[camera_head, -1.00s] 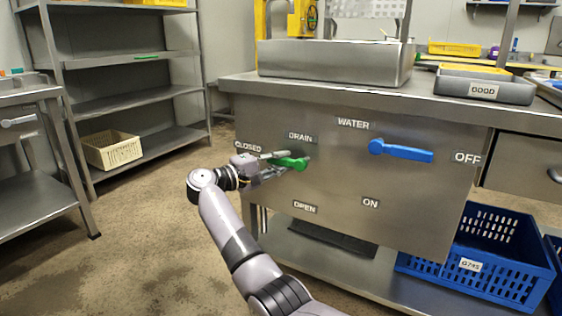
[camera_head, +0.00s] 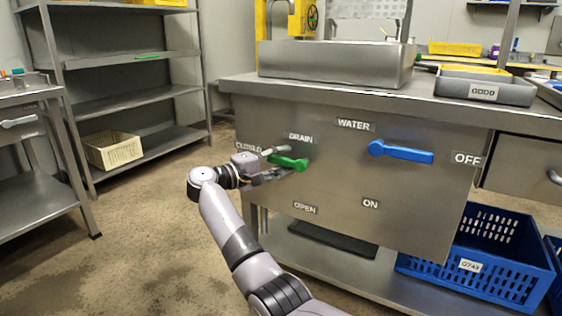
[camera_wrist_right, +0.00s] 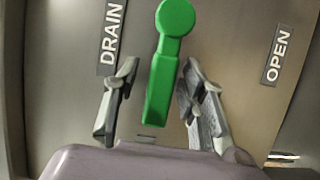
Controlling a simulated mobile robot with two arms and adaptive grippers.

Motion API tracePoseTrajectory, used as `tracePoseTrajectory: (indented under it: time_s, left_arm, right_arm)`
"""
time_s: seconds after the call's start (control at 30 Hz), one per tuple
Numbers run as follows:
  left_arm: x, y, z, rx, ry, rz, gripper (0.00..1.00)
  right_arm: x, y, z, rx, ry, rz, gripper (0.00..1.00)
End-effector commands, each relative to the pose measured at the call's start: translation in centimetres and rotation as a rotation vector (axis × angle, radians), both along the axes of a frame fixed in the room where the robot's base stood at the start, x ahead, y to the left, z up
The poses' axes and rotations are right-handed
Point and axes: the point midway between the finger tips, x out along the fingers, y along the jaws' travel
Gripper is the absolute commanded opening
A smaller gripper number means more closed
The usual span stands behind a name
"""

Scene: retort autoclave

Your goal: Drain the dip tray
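The steel dip tray (camera_head: 335,63) stands on the bench, its inside hardly visible. On the front panel below it, the green drain handle (camera_head: 289,163) lies nearly level, pointing left towards the CLOSED label (camera_head: 248,147); the OPEN label (camera_head: 305,208) is below. My right gripper (camera_head: 281,160) is at the handle's free end. In the right wrist view the green handle (camera_wrist_right: 164,80) lies between the spread fingers of my right gripper (camera_wrist_right: 159,70), with a gap on both sides. My left gripper is not in view.
A blue water lever (camera_head: 401,152) points right towards OFF on the same panel. A blue crate (camera_head: 480,268) sits on the lower shelf at right. A shelf rack (camera_head: 130,100) stands at left. The floor between is clear.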

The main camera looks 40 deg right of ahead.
Motion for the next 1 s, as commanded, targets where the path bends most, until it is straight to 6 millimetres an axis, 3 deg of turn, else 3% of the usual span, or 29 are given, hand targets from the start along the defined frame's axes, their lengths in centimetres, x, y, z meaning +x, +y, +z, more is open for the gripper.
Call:
tracePoseTrajectory:
  time_s: [0.37,0.8,1.0]
  left_arm:
    - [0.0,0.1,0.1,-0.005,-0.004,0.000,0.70]
    - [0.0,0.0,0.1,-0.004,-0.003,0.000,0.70]
    - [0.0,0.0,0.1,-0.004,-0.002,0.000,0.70]
  right_arm:
    - [0.0,0.8,-0.1,0.001,0.002,0.001,0.40]
    - [0.1,9.5,0.0,0.000,0.002,0.003,0.40]
    - [0.0,11.6,0.0,0.000,0.002,0.000,0.40]
